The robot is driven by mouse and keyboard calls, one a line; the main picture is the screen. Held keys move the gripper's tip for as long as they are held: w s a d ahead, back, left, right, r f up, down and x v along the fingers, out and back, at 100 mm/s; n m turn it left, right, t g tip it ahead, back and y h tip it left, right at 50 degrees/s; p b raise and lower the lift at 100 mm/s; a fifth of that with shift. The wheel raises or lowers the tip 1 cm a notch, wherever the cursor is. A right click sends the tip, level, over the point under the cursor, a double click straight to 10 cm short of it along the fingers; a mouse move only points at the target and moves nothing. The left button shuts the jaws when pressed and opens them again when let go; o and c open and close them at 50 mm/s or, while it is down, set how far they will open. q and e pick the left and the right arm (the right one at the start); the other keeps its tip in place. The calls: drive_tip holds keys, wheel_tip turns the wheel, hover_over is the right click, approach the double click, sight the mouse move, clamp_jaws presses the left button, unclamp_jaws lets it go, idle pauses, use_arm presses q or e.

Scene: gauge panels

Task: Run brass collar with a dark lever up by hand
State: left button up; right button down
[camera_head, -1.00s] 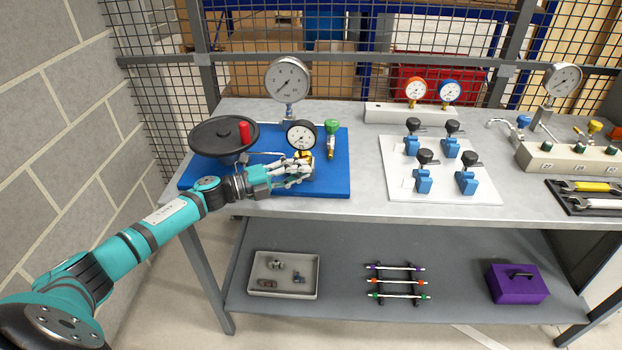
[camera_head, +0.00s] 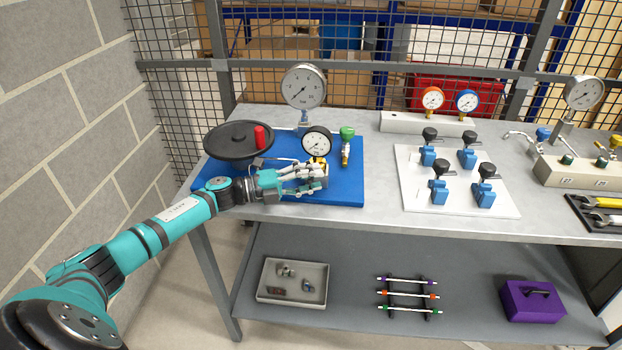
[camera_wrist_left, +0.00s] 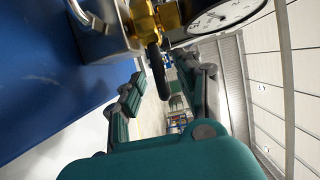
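The brass collar (camera_wrist_left: 168,16) shows at the top of the left wrist view, between a metal block (camera_wrist_left: 104,35) and a white-faced gauge (camera_wrist_left: 215,15). Its dark lever (camera_wrist_left: 157,68) hangs down as a rounded, edge-on shape. In the head view the collar (camera_head: 317,161) is a small yellow patch below the black-rimmed gauge (camera_head: 317,143), partly hidden by my fingers. My left gripper (camera_head: 321,178) is in front of it. In the wrist view its fingers stand apart on either side of the lever, with gaps visible, so it looks open. My right gripper is out of view.
A blue base plate (camera_head: 345,192) carries a black handwheel (camera_head: 225,140) with a red grip, a tall gauge (camera_head: 303,88) and a green-knobbed valve (camera_head: 347,135). A white board (camera_head: 412,205) with blue valves lies to the right. Bare grey bench separates them.

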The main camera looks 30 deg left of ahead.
use_arm(q)
drive_tip(key=shift+r, duration=0.1)
drive_tip(key=v, duration=1.2)
